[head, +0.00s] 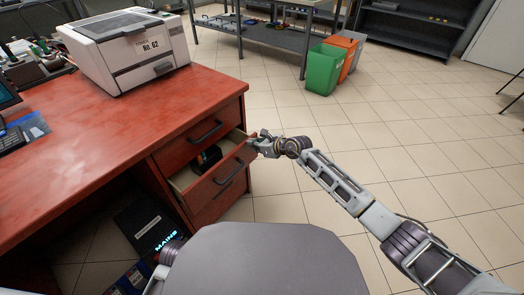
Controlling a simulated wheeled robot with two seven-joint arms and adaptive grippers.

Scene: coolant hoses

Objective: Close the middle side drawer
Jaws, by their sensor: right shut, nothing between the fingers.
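The red wooden desk (120,125) stands at the left with a stack of side drawers. The middle side drawer (203,190) is pulled partway out, and a dark object (207,158) shows inside it. The top drawer (195,138) and the bottom drawer (220,200) look shut. My right gripper (255,142) is shut and empty at the far end of the middle drawer's front, near its upper corner. I cannot tell whether it touches the drawer. My left gripper does not show; only a bit of my left arm shows at the bottom.
A white printer (128,50) stands on the desk, with a keyboard (12,140) at the left edge. A dark box (150,225) is under the desk. The tiled floor right of the drawers is clear.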

